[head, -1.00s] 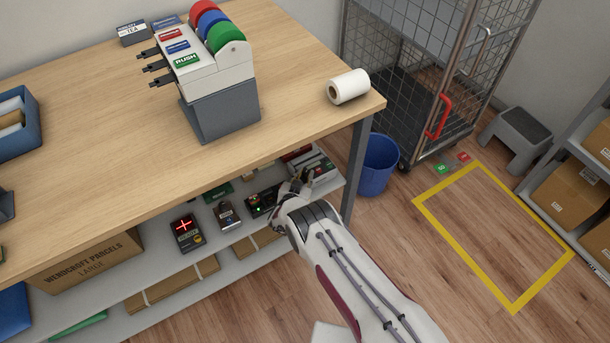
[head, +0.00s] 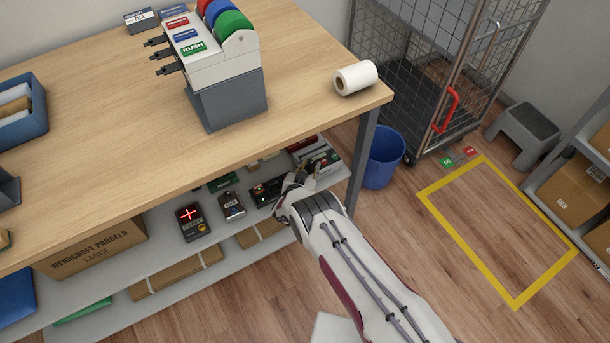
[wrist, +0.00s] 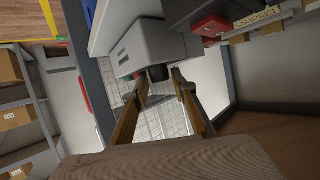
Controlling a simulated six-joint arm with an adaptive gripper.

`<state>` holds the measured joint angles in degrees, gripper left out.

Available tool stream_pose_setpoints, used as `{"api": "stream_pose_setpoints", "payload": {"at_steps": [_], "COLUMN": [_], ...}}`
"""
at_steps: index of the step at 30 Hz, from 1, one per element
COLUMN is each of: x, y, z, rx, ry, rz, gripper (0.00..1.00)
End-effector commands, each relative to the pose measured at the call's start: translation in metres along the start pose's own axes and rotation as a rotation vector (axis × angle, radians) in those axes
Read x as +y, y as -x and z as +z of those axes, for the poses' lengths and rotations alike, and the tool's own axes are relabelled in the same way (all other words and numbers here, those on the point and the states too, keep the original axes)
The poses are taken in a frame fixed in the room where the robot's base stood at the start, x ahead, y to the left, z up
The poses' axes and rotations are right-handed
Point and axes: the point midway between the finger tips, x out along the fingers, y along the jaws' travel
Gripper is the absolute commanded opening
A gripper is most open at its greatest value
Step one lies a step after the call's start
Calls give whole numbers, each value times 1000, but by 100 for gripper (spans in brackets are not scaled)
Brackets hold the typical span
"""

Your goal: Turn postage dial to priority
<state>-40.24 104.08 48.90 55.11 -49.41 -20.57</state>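My gripper (head: 298,178) reaches under the counter at the right end of the shelf in the head view. In the wrist view, my gripper (wrist: 161,78) is open, its two fingers apart. A grey box (wrist: 150,42) is just ahead of them, with a short dark knob (wrist: 158,73) on its near side, between the fingertips. The knob looks like the postage dial, but no markings on it can be read. I cannot tell whether either finger touches it. In the head view the knob is not visible; my gripper and arm cover that area.
A blue bin (head: 383,160) stands beyond the leg.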

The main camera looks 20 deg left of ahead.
Motion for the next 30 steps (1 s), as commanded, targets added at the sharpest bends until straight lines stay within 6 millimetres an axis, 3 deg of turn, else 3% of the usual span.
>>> {"api": "stream_pose_setpoints", "payload": {"at_steps": [11, 30], "x": [-1, -1], "y": [15, 60], "z": [0, -1], "rx": [-1, 0], "ry": [1, 1], "rz": [0, -1], "gripper": [27, 27]}}
